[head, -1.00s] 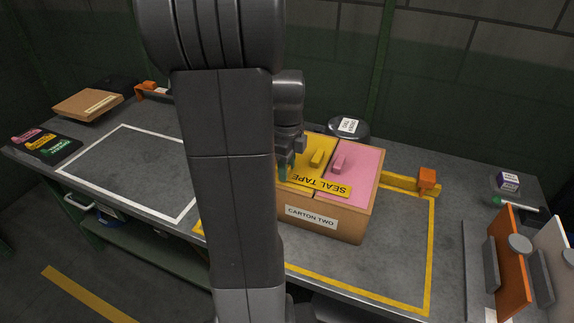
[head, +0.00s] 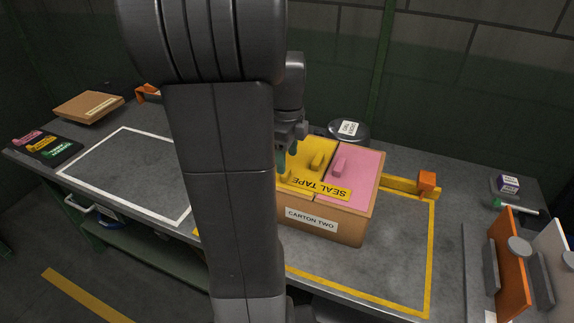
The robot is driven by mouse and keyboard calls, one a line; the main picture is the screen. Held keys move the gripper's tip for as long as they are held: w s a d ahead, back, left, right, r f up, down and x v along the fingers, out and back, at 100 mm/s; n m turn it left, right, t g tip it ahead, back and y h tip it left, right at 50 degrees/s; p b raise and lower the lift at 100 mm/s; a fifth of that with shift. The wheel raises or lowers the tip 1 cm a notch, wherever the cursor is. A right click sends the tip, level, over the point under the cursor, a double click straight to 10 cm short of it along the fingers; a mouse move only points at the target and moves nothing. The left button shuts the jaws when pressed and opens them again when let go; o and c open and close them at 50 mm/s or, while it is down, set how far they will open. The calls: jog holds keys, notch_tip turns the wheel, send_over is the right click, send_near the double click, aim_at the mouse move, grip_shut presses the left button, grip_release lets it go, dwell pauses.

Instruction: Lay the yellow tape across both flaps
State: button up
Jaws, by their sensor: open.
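The yellow tape (head: 318,187), marked SEAL TAPE, lies along the front part of carton two (head: 350,218). It reaches from the yellow flap (head: 318,148) onto the pink flap (head: 357,167). My gripper (head: 288,155) is open above the left part of the yellow flap, apart from the tape, and is partly hidden by my arm.
A yellow-outlined area (head: 431,260) surrounds the carton. An orange block (head: 427,181) on a yellow bar stands to its right. A dark round container (head: 349,129) is behind it. Upright orange and white panels (head: 510,262) stand far right. The white-outlined area (head: 130,170) is clear.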

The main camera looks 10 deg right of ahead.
aim_at(287, 173)
notch_tip(287, 173, up, 8)
jog(key=shift+f, duration=0.25)
notch_tip(287, 173, down, 12)
jog(key=shift+f+b, duration=0.2)
jog(key=shift+b, duration=0.1)
jog(key=shift+r, duration=1.95)
